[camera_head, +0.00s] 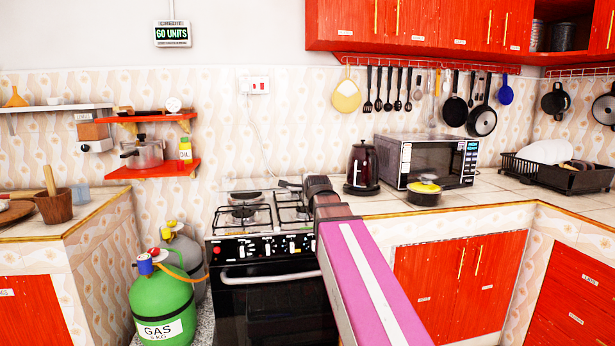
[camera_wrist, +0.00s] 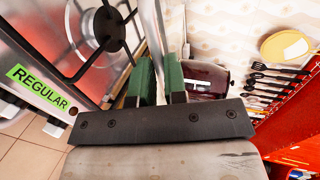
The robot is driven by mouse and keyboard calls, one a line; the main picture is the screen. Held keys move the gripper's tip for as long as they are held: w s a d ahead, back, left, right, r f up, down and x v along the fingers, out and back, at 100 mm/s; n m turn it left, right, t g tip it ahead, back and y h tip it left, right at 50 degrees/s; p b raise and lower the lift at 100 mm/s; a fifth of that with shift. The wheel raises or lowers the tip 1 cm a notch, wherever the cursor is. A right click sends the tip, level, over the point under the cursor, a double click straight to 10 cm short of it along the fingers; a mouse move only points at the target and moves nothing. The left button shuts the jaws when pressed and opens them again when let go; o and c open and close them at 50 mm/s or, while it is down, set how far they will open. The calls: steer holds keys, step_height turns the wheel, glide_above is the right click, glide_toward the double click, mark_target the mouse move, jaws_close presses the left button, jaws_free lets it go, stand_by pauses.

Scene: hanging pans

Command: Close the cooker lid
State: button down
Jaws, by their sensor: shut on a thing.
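The cooker (camera_head: 270,240) stands in the middle of the head view, with black grates on top and a black oven door below. Its lid (camera_head: 247,184) shows as a pale raised strip behind the burners. My arm reaches over the cooker's right side, and my gripper (camera_head: 290,184) is at the back right of the hob, partly hidden by my wrist. In the wrist view, the green fingers of my gripper (camera_wrist: 160,66) are shut on the lid's thin edge (camera_wrist: 155,30), which rises upward between them. A burner and grate (camera_wrist: 105,28) lie to the left.
A dark red kettle (camera_head: 362,168) stands on the counter right of the cooker, near my gripper; it also shows in the wrist view (camera_wrist: 206,81). A green gas cylinder (camera_head: 163,305) stands on the floor at left.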

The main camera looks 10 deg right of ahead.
steer(key=shift+s+f, duration=0.15)
steer(key=shift+f, duration=0.65)
steer(key=shift+s+f, duration=0.1)
steer(key=shift+f, duration=0.7)
steer(key=c, duration=1.2)
jaws_free()
steer(key=shift+o, duration=0.2)
